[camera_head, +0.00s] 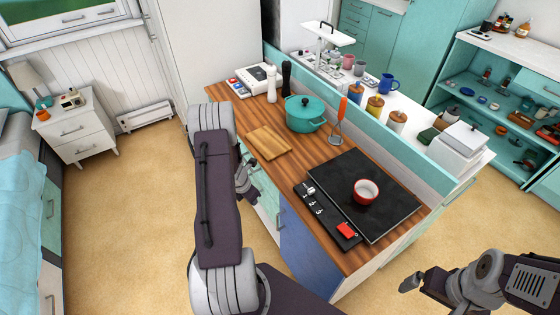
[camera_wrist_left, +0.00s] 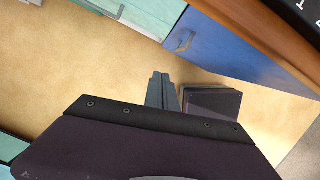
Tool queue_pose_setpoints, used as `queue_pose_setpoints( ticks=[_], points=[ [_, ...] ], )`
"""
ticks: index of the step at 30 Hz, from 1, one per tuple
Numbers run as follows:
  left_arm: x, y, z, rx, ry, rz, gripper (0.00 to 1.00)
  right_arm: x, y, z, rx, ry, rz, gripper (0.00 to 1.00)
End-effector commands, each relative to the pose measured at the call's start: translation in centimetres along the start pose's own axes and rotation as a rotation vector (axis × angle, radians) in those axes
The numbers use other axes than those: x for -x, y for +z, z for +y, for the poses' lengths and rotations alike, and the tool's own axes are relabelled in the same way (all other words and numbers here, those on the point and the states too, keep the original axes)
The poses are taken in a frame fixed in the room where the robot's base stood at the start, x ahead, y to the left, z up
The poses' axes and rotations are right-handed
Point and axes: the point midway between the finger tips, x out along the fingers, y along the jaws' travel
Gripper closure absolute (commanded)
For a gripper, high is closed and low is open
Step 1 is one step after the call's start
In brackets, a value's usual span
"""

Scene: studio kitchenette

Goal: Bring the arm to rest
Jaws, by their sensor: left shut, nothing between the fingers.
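My left arm (camera_head: 215,190) reaches up the middle of the head view, in front of the wooden counter. My left gripper (camera_head: 247,181) is beside the counter's left edge, partly hidden by the arm. In the left wrist view its fingers (camera_wrist_left: 160,90) are shut together with nothing between them, above the tan floor. My right gripper (camera_head: 411,283) is at the lower right, over the floor and apart from the counter; its small, dark fingers do not show whether it is open.
The counter (camera_head: 225,97) holds a teal pot (camera_head: 304,115), a cutting board (camera_head: 268,142), and a black hob (camera_head: 335,180) with a red bowl (camera_head: 366,191). A blue cabinet front (camera_wrist_left: 215,50) is near the left gripper. Open floor (camera_head: 130,210) lies to the left.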

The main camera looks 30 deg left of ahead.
Motion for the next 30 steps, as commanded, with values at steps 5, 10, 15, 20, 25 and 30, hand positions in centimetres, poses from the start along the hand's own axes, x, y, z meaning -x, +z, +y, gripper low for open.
queue_pose_setpoints(
  ticks=[5,10,15,20,25,30],
  points=[
    [-0.1,0.1,-0.1,-0.004,-0.001,0.0,1.0,0.0,0.0,0.0,0.0,0.0,0.0,0.01],
    [2.5,6.5,-1.8,-0.149,0.038,-0.063,1.0,0.0,0.0,0.0,0.0,0.0,0.0,0.01],
    [10.3,16.1,-8.4,-0.114,0.097,-0.235,1.0,0.0,0.0,0.0,0.0,0.0,0.0,0.01],
    [17.6,18.1,-14.8,0.646,0.06,-0.379,1.0,0.0,0.0,0.0,0.0,0.0,0.0,0.01],
    [20.3,10.9,-19.4,1.795,-0.039,-0.305,1.0,0.0,0.0,0.0,0.0,0.0,0.0,0.01],
    [19.2,1.8,-23.1,2.896,0.117,-0.069,1.0,0.0,0.0,0.0,0.0,0.0,0.0,0.01]
  ],
)
